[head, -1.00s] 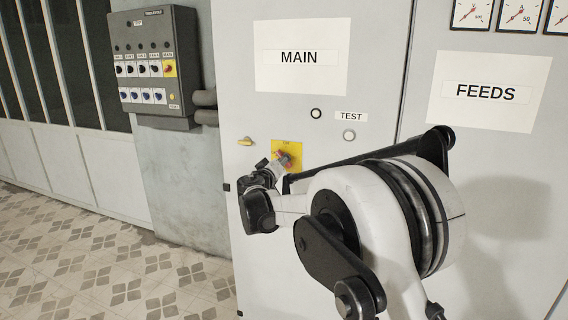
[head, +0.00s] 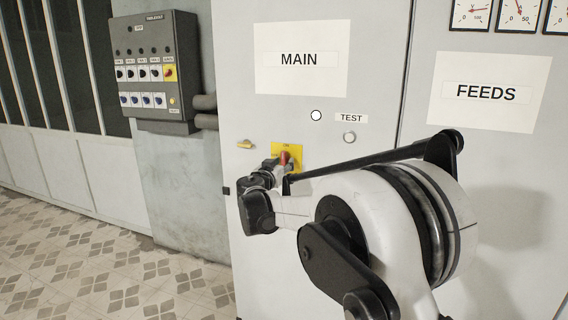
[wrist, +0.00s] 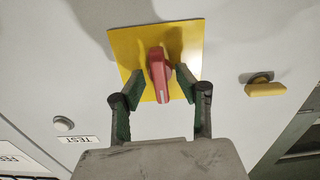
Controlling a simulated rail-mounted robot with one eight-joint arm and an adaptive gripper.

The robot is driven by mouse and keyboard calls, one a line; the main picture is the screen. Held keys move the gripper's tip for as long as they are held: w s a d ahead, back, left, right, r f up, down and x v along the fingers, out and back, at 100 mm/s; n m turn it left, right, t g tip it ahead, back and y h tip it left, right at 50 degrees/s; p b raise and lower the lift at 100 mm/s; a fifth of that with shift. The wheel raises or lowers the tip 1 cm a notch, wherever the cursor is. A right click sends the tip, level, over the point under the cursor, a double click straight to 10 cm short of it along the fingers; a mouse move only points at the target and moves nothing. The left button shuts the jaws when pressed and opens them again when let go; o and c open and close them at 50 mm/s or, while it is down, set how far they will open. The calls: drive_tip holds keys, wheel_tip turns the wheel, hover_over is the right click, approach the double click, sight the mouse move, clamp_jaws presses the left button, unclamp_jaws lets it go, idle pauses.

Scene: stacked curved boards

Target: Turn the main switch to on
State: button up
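The main switch is a red handle (head: 285,158) on a yellow plate (head: 291,148), low on the cabinet door under the MAIN label (head: 299,59). In the head view the handle looks upright. The wrist view, which is upside down, shows the red handle (wrist: 160,75) in line with the yellow plate (wrist: 187,38). My gripper (wrist: 160,75) is open, with one finger on each side of the handle and a small gap on both sides. In the head view my gripper (head: 274,168) is just below and left of the handle, partly covering the plate.
A yellow door handle (head: 245,144) sits left of the switch. A bright white lamp (head: 316,115) and a TEST button (head: 349,137) are above right. A grey control box (head: 155,70) hangs on the left wall. Gauges (head: 472,14) sit top right.

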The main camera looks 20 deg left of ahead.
drive_tip(key=s+b, duration=0.1)
drive_tip(key=s, duration=0.6)
idle(0.5)
idle(0.3)
drive_tip(key=s+d+r+m+g+h, duration=0.1)
drive_tip(key=d+r+g, duration=0.1)
drive_tip(key=d, duration=0.9)
drive_tip(key=s+d+r+g+h, duration=0.2)
drive_tip(key=d, duration=0.9)
drive_tip(key=s+d+f+g, duration=0.1)
drive_tip(key=s+d, duration=0.4)
drive_tip(key=d, duration=0.3)
drive_tip(key=s+d+g, duration=0.2)
drive_tip(key=s+d, duration=0.2)
drive_tip(key=d, duration=0.4)
drive_tip(key=s+d+f+g, duration=0.2)
drive_tip(key=s+d+f, duration=0.2)
drive_tip(key=s+d, duration=0.75)
drive_tip(key=s+d+f+g+y, duration=0.1)
drive_tip(key=s+f, duration=0.3)
drive_tip(key=s, duration=0.5)
drive_tip(key=s+d+f+g+y, duration=0.1)
drive_tip(key=s+f, duration=0.4)
drive_tip(key=s, duration=0.5)
drive_tip(key=shift+y, duration=0.7)
